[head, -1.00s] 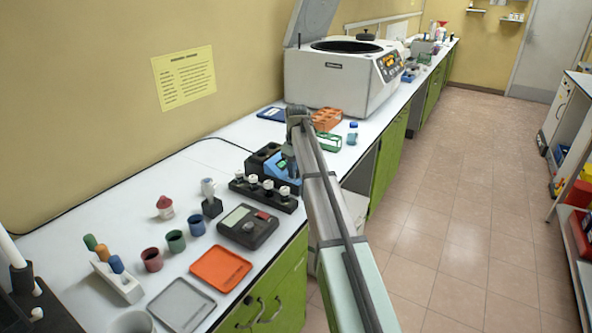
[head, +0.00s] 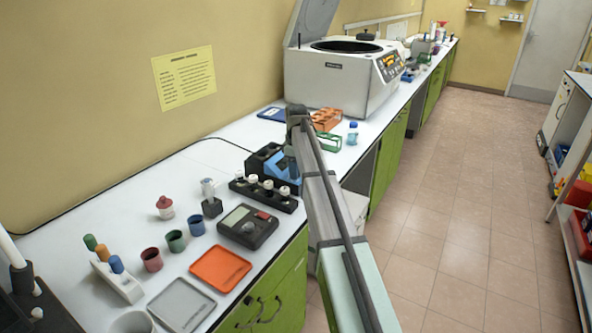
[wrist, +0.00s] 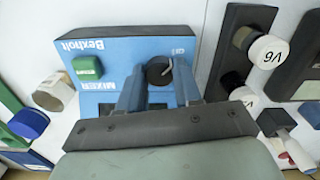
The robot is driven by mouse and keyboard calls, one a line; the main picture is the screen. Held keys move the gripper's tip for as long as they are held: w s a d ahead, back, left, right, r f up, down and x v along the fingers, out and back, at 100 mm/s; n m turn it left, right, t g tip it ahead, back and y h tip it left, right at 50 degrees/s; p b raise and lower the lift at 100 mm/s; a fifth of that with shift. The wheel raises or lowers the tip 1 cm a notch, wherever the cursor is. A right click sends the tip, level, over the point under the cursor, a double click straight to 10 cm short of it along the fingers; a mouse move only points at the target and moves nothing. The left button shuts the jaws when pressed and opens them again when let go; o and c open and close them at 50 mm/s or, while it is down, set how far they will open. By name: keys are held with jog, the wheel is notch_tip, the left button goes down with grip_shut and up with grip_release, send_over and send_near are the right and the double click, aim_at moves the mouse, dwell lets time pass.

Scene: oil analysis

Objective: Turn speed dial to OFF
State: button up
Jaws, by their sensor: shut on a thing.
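The blue mixer (wrist: 110,45), marked Bexholt, sits on the white bench with its face towards my wrist camera. It also shows in the head view (head: 281,172), partly behind my arm. Its dark round speed dial (wrist: 158,72) has a pale pointer line and lies between my fingertips. My gripper (wrist: 157,78) is shut on the dial, one finger on each side. A green button (wrist: 87,68) is on the mixer face to the left of the dial. The dial's markings are too small or hidden to read.
A black rack (head: 262,192) with several white-capped vials stands close in front of the mixer; a vial marked V6 (wrist: 266,54) shows at the right in the wrist view.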

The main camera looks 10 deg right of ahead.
jog(key=o, duration=1)
jog(key=shift+o, duration=0.2)
notch_tip(320, 180, up, 14)
jog(key=shift+f, duration=0.1)
jog(key=s+d+f+m+h, duration=0.2)
jog(key=s+d+f, duration=0.2)
jog(key=s+f, duration=0.65)
jog(key=s+d+f+m+h, duration=0.15)
jog(key=s+d+f, duration=0.4)
jog(key=f, duration=0.75)
jog(key=s+a+f+m+g+y, duration=0.15)
jog(key=s+a+f, duration=0.25)
jog(key=s+f, duration=0.75)
jog(key=s+a+f+m+g, duration=0.1)
jog(key=s+a+f+m, duration=0.15)
jog(key=s+f, duration=0.9)
jog(key=s+a+f+m+g+y, duration=0.1)
jog(key=s+a+f, duration=0.3)
jog(key=s+f, duration=0.5)
jog(key=s+a+f+m+g+y, duration=0.1)
jog(key=s+a+f+m+g, duration=0.1)
jog(key=s+f, duration=0.8)
jog(key=s+a+g, duration=0.1)
jog(key=s, duration=0.4)
jog(key=shift+s+a+f, duration=0.25)
jog(key=shift+a, duration=0.15)
